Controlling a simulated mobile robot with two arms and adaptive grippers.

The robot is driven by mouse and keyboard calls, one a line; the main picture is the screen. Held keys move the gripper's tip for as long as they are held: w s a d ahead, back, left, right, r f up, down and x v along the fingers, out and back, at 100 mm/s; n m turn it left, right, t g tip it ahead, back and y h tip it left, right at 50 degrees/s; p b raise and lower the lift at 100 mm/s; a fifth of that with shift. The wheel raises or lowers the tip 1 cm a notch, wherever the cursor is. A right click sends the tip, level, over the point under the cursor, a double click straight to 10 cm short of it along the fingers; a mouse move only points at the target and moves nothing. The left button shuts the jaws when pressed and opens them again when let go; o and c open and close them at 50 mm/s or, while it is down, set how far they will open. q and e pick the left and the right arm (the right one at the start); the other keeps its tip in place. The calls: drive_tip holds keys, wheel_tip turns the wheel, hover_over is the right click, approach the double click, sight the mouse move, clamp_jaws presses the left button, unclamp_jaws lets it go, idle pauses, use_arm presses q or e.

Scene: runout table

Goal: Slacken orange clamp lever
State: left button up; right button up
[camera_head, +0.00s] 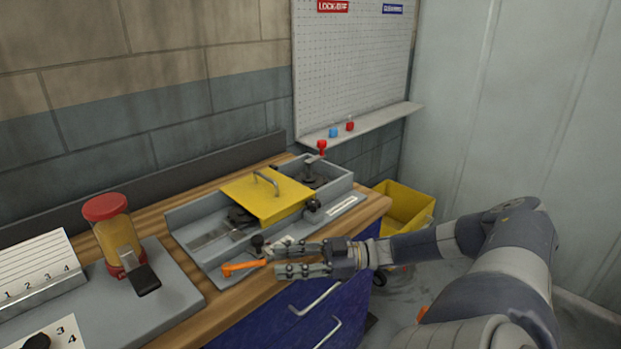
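The orange clamp lever (243,267) sticks out at the front left of the grey metal fixture (213,262) on the wooden bench. My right gripper (283,258) comes in from the right, level with the fixture's front edge. Its two fingers are apart and point left, with their tips close to the lever's right end. No object shows between the fingers. I cannot tell whether a finger touches the lever. My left gripper is not in view.
A yellow cover (268,198) with a handle sits over the fixture. A red-capped jar (113,233) stands on a grey plate at left. A yellow bin (404,207) is beyond the bench's right end. Blue drawers (290,322) with handles are below my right gripper.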

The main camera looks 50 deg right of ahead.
drive_tip(key=v, duration=0.5)
drive_tip(key=shift+s+d, duration=0.1)
drive_tip(key=shift+s, duration=0.05)
idle(0.6)
